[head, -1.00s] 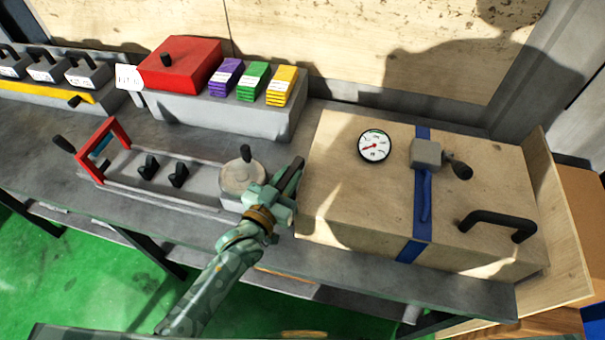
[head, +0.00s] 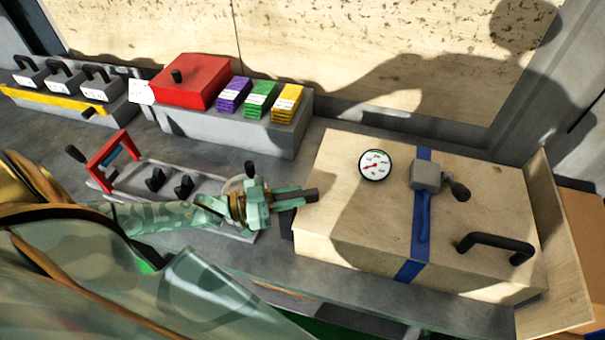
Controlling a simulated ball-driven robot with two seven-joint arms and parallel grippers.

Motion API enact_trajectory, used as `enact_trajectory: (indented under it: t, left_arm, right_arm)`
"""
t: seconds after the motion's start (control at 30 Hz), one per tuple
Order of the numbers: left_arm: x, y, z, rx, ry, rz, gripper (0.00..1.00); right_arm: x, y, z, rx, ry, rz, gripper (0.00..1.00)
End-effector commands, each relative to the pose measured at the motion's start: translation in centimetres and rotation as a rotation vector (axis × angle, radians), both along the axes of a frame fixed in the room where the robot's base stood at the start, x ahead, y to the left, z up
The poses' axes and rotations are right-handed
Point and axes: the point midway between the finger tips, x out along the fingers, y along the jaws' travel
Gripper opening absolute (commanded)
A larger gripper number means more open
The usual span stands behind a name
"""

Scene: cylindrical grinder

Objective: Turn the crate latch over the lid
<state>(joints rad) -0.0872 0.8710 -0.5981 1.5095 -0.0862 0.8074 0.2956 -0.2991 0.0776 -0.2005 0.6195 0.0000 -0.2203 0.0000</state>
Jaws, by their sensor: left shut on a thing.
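The wooden crate (head: 345,210) stands on the bench at the right with its lid down. A blue strap (head: 408,270) runs over it. On the lid sits a grey latch block (head: 427,175) with a short lever ending in a dark knob (head: 459,190), pointing to the right. A black handle (head: 497,243) is at the lid's front right. My left gripper (head: 308,195) is at the crate's left edge, apart from the latch. Its jaws are shut on a small dark piece, which I cannot identify clearly. My right gripper is out of view.
A round gauge (head: 374,165) is on the lid, left of the strap. A fixture with a red frame (head: 110,152) and black knobs lies behind my left arm. A red box (head: 188,82) and coloured stacks (head: 261,100) stand on a grey block at the back.

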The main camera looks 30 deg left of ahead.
Motion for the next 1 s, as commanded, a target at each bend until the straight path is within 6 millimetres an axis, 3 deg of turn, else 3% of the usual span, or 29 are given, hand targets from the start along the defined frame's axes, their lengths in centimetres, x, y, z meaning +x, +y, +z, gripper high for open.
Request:
enact_trajectory:
  t: [0.3,0.87,0.9,0.97,1.0]
  left_arm:
    - [-0.1,-0.1,-0.2,0.001,0.001,-0.130,0.00]
    - [-0.2,-0.1,-0.1,0.001,0.002,-0.159,0.00]
    - [-0.2,-0.1,-0.1,0.001,0.002,-0.159,0.25]
    - [-0.2,-0.1,-0.1,0.001,0.002,-0.159,0.42]
    - [-0.2,-0.1,-0.1,0.001,0.002,-0.159,0.42]
  right_arm:
    - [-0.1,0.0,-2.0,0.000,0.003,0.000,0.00]
    - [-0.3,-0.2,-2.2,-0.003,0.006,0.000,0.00]
    - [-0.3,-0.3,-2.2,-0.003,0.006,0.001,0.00]
    - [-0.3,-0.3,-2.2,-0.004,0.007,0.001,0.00]
    - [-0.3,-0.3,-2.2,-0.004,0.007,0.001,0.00]
